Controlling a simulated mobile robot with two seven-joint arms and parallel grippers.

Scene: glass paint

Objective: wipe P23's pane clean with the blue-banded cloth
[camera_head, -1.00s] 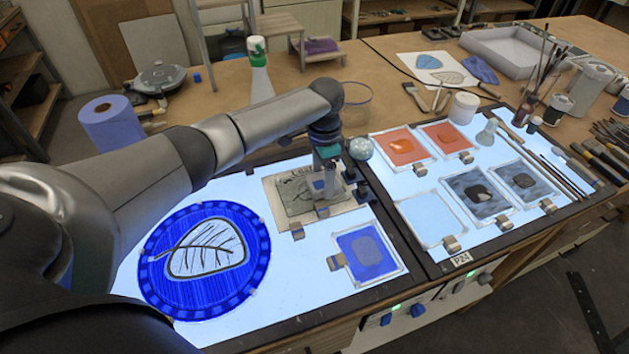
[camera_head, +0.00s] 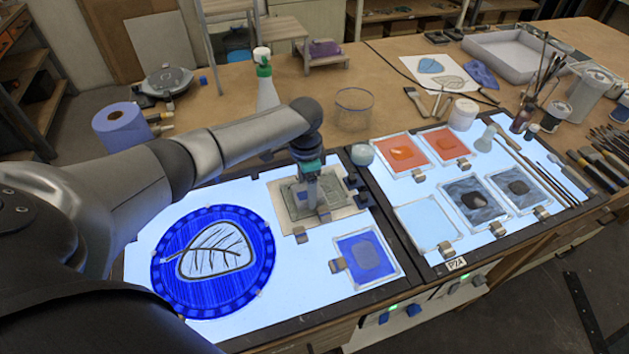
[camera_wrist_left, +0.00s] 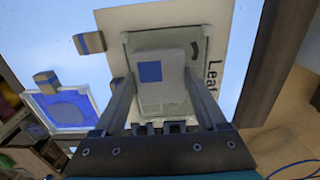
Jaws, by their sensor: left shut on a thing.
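My left gripper (camera_head: 312,203) is shut on a pale grey cloth with a blue patch (camera_wrist_left: 151,72), which shows between the fingers in the left wrist view. The cloth is low over a grey-green pane (camera_head: 338,196), and seems to rest on it; I cannot be sure of contact. The pane lies on a cream sheet (camera_head: 350,212) lettered "Leaf", on the left light table. The gripper and cloth hide part of the pane, so its full surface state cannot be told. No P23 label is readable. My right gripper is not in view.
A blue pane (camera_head: 366,257) lies to the right front, and a round blue leaf panel (camera_head: 175,290) to the left. Small dark blocks (camera_head: 362,190) stand beside the sheet. The right light table, labelled P24 (camera_head: 456,264), holds several panes. A spray bottle (camera_head: 267,90) stands behind.

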